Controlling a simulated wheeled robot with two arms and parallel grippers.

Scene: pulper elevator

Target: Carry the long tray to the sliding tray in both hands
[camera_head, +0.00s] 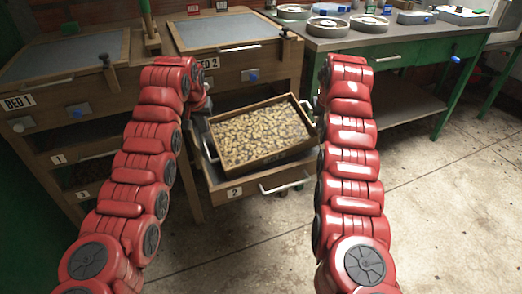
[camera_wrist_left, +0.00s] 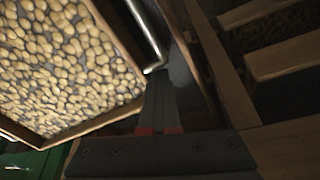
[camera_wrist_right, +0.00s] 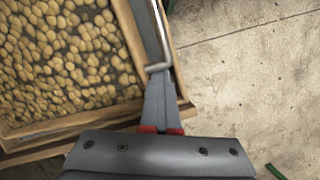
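The long tray (camera_head: 268,160) is wooden, full of pale beans, with a metal handle at each end. It is above the pulled-out sliding tray (camera_head: 270,182), a wooden drawer labelled 2, and hides most of its inside; whether they touch I cannot tell. My left gripper (camera_head: 207,128) is at the long tray's left handle; its fingers are together on the handle end in the left wrist view (camera_wrist_left: 158,78). My right gripper (camera_head: 315,106) is at the right handle, fingers together on it in the right wrist view (camera_wrist_right: 158,75).
The wooden bench holds the BED 1 (camera_head: 65,60) and BED 2 (camera_head: 222,30) panels, with drawers below. A green-framed metal table (camera_head: 390,42) with round dishes stands at the back right. The concrete floor (camera_head: 440,190) at right is clear.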

